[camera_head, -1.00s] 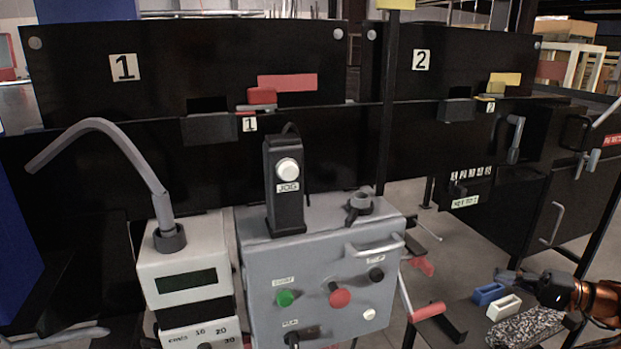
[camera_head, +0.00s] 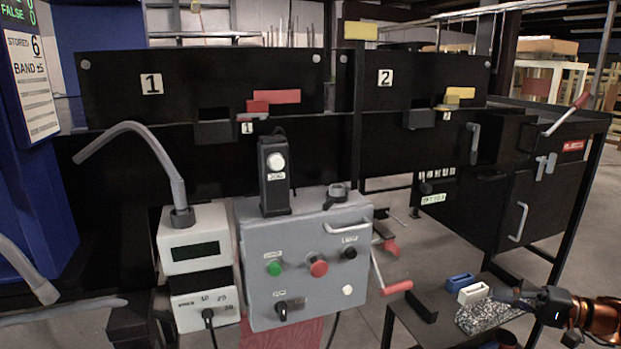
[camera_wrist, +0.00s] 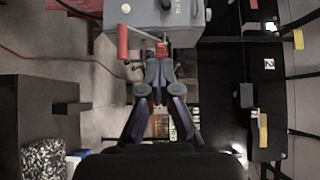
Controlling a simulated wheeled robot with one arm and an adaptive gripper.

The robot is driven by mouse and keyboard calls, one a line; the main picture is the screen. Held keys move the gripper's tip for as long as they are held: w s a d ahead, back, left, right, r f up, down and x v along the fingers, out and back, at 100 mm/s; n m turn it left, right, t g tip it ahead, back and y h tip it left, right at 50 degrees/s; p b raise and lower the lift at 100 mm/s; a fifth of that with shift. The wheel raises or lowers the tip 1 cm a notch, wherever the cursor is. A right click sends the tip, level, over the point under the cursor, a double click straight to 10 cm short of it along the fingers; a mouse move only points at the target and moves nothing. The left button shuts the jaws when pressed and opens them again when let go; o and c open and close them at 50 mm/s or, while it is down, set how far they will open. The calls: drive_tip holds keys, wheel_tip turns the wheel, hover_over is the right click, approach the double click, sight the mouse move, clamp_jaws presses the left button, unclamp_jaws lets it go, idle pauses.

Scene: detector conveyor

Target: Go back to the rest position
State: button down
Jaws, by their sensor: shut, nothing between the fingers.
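My gripper (camera_head: 503,294) is at the lower right of the head view, at the end of my orange and black arm. It is shut and empty. In the picture it lies over the dark speckled pad (camera_head: 482,316), beside the white block (camera_head: 473,293) and the blue block (camera_head: 459,281); I cannot tell its height above them. In the wrist view the fingers of my gripper (camera_wrist: 158,70) meet just below the red crank handle (camera_wrist: 122,42) and the grey control box; whether they touch anything is unclear.
The grey control box (camera_head: 300,238) has green and red buttons and a crank on its right. A white display unit (camera_head: 195,242) stands left of it. Black panels (camera_head: 200,85) marked 1 and 2 run behind. A black cabinet (camera_head: 545,200) is at right. Bare floor shows between.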

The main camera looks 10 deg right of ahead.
drive_tip(key=w+a+r+n+g, duration=0.15)
drive_tip(key=a+g, duration=0.25)
drive_tip(key=a, duration=0.8)
drive_tip(key=w+a+r+n+g, duration=0.1)
drive_tip(key=a+r+n+g, duration=0.3)
drive_tip(key=a, duration=0.7)
drive_tip(key=s+a+f+g+h, duration=0.2)
drive_tip(key=s+a+g, duration=0.15)
drive_tip(key=a, duration=0.35)
drive_tip(key=s+a+f+g+h, duration=0.1)
drive_tip(key=s+a+g+h, duration=0.1)
drive_tip(key=s+a, duration=0.3)
drive_tip(key=s+d+f+n+h, duration=0.1)
drive_tip(key=s+f+h, duration=0.35)
drive_tip(key=s, duration=0.45)
drive_tip(key=s+d+f+n+h, duration=0.1)
drive_tip(key=s+f+h, duration=0.4)
drive_tip(key=s, duration=0.4)
wheel_tip(320, 180, up, 22)
drive_tip(key=p, duration=1.9)
drive_tip(key=shift+a+t+h+p, duration=0.3)
drive_tip(key=shift+t+h, duration=0.15)
